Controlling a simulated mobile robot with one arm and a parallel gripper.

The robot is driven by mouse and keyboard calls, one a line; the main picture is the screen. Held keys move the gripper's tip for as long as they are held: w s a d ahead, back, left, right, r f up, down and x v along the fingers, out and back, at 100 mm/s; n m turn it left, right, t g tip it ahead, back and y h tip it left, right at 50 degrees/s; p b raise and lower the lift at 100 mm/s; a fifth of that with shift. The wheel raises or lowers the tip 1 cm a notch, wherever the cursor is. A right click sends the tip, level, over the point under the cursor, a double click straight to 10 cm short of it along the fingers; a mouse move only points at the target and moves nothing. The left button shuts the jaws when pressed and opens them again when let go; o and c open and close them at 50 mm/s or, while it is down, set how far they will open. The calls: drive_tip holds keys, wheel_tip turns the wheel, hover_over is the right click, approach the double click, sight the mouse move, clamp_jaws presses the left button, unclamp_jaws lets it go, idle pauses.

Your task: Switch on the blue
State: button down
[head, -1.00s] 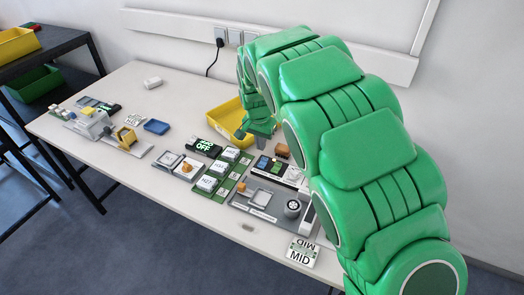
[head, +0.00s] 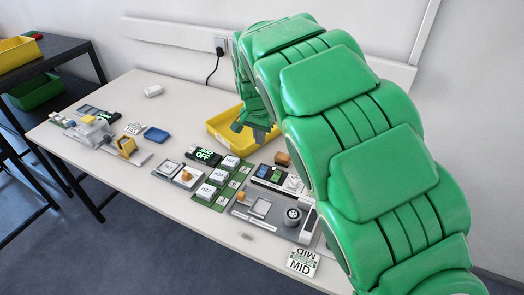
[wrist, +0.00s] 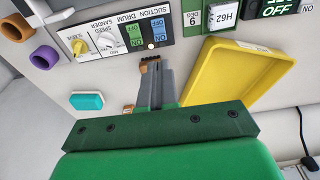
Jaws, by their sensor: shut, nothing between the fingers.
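A blue switch (wrist: 158,30) sits beside a green switch (wrist: 134,36) on the control panel, under upside-down lettering that includes "SUCTION" and "DRUM". In the head view the blue switch (head: 263,172) is a small patch on the dark panel. Which way it is set is too small to tell. My gripper (wrist: 151,72) is shut and empty, with its fingertips just short of the panel edge by the switches in the wrist view. In the head view my gripper (head: 261,137) is partly hidden by my arm, in front of the yellow tray.
A brown block (head: 282,158) stands behind the panel, near my fingertips. The yellow tray (wrist: 222,82) lies beside my gripper. Key-like blocks (head: 207,191) and a dark box reading "OFF" (head: 203,157) are left of the panel.

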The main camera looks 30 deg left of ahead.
sight(265, 168)
drive_tip(key=shift+w+d, duration=0.1)
drive_tip(key=shift+w, duration=0.3)
drive_tip(key=shift+f, duration=0.1)
drive_tip(key=f, duration=0.4)
drive_tip(key=w+f, duration=0.1)
drive_tip(key=f, duration=0.4)
drive_tip(key=w+f, duration=0.1)
drive_tip(key=f, duration=0.3)
drive_tip(key=shift+w+f, duration=0.2)
drive_tip(key=shift+f, duration=0.05)
drive_tip(key=shift+w+f, duration=0.15)
drive_tip(key=shift+f, duration=0.2)
drive_tip(key=shift+s, duration=0.25)
